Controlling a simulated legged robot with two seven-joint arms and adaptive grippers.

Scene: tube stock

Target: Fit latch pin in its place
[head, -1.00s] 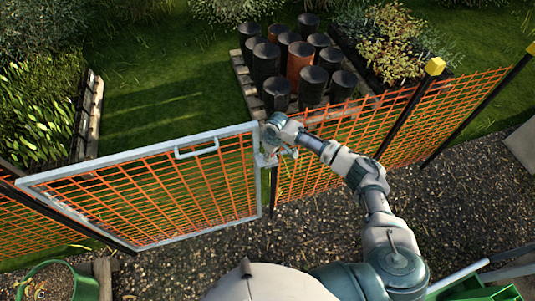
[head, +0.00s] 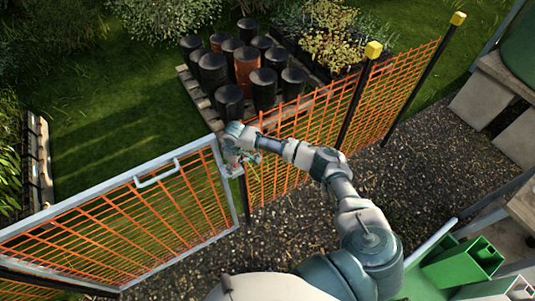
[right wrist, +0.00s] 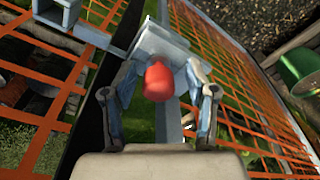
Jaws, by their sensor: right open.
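The latch pin shows as a red knob (right wrist: 158,82) in the right wrist view, in front of a grey metal bracket (right wrist: 165,42) on the gate. My right gripper (right wrist: 161,68) is open, with one finger on each side of the red knob. Both fingers look apart from the knob. In the head view my right gripper (head: 243,160) is at the upper right corner of the grey-framed gate (head: 143,163), beside the fence post, and hides the pin. A grey square-ended fitting (right wrist: 62,12) shows at the upper left of the wrist view. My left gripper is not in view.
Orange mesh fence (head: 305,135) runs to the right of the gate, on dark posts with yellow caps (head: 373,50). Black and brown tubes stand on a pallet (head: 206,105) behind it. A green container (head: 470,258) is at the lower right. Gravel (head: 440,150) lies clear in front.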

